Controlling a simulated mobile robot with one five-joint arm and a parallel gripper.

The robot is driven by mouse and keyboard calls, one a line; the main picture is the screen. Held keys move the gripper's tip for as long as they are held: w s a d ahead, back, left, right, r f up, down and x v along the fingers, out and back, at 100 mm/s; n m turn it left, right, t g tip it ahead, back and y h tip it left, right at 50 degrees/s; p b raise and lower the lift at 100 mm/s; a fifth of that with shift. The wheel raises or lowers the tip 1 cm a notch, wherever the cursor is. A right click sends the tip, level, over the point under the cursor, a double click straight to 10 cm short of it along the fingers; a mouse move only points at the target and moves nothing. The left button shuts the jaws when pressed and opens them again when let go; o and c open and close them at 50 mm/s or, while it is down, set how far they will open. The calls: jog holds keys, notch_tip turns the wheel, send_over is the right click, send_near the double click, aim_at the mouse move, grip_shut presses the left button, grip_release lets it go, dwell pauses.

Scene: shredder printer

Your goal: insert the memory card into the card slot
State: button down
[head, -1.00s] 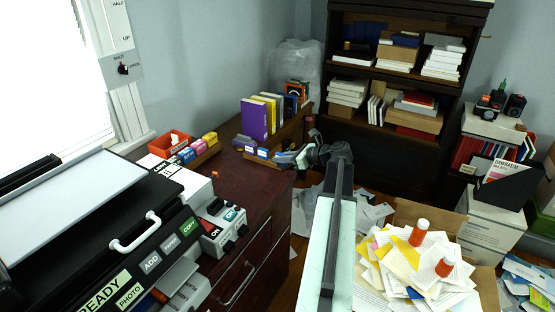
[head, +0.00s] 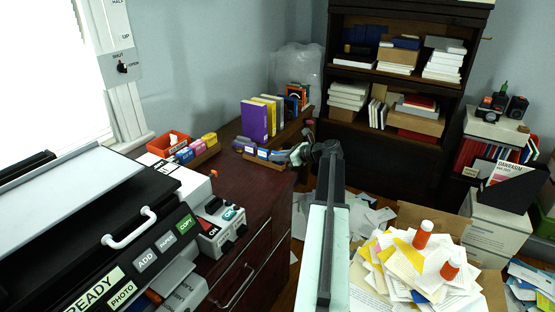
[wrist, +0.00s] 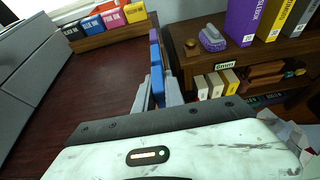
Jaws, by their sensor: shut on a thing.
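My gripper (wrist: 160,92) is shut on a thin blue card-like piece (wrist: 156,60), taken as the memory card, which stands edge-on between the two grey fingers in the wrist view. It points up the picture, over or beside the dark red-brown desk top (wrist: 105,80). I cannot tell whether it touches anything. In the head view my gripper (head: 290,156) is small, at the desk's right edge near a low wooden holder. The held card cannot be made out clearly there. No card slot can be picked out with certainty in either view.
The black printer (head: 75,240) with a white handle and a switch box (head: 218,228) fill the left. Ink boxes (head: 195,150) and upright books (head: 255,120) stand on the desk. Bare desk lies between.

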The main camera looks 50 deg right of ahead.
jog(key=shift+f, duration=0.2)
jog(key=c, duration=1.4)
grip_release()
jog(key=shift+c, duration=0.2)
jog(key=p+v, duration=0.2)
jog(key=v, duration=0.5)
jog(key=shift+s, duration=0.2)
jog(key=shift+s+d+f, duration=0.1)
jog(key=shift+s+d, duration=0.05)
jog(key=shift+s, duration=0.1)
